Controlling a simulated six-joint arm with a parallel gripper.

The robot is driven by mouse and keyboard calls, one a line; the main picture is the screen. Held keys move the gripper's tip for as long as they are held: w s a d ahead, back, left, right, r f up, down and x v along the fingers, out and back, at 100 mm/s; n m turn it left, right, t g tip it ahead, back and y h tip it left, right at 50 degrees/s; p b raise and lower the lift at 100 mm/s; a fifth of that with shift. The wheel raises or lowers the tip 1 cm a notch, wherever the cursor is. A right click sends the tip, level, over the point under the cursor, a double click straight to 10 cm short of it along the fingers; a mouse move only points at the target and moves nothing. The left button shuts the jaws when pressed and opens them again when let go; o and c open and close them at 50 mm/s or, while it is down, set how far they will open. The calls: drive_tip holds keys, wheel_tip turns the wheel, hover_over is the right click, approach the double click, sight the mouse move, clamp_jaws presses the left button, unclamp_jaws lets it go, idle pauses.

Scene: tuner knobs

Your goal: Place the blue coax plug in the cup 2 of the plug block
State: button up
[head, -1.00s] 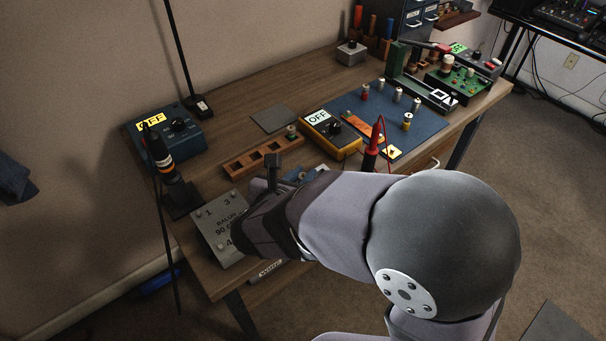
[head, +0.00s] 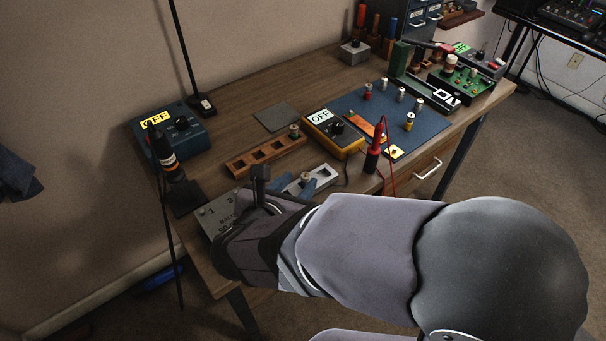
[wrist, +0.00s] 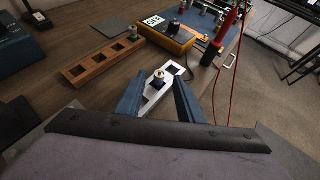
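A metal coax plug (wrist: 158,78) stands upright in a pale metal block with square cups (wrist: 172,72). The same plug (head: 306,177) and block (head: 325,175) show in the head view; a blue band on the plug is not clear. A brown block with several square cups (head: 262,160) lies behind it, with a green-banded plug (head: 294,131) at its right end. Which block is the plug block, and any cup numbers, I cannot read. My gripper (wrist: 161,86) is open, its blue fingers apart on either side of the metal plug, with no visible contact.
A yellow meter reading OFF (head: 333,134) and a red probe (head: 375,146) with its cable stand to the right. A blue mat (head: 385,110) holds several plugs. A grey labelled plate (head: 218,213) lies left, partly under my arm.

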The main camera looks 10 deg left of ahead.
drive_tip(key=v, duration=0.6)
drive_tip(key=shift+w+d+f, duration=0.1)
drive_tip(key=s+d+f+m+g, duration=0.2)
drive_tip(key=d+f+m+g, duration=0.2)
drive_tip(key=d+m, duration=0.3)
drive_tip(key=s+d+f+m+g+y, duration=0.1)
drive_tip(key=d+f+m+g, duration=0.3)
drive_tip(key=d+m, duration=0.4)
drive_tip(key=s+d+f+m+g+y, duration=0.1)
drive_tip(key=s+d+f+m+g, duration=0.3)
drive_tip(key=m, duration=1.4)
drive_tip(key=d+f, duration=0.2)
drive_tip(key=d, duration=0.2)
drive_tip(key=shift+m, duration=0.4)
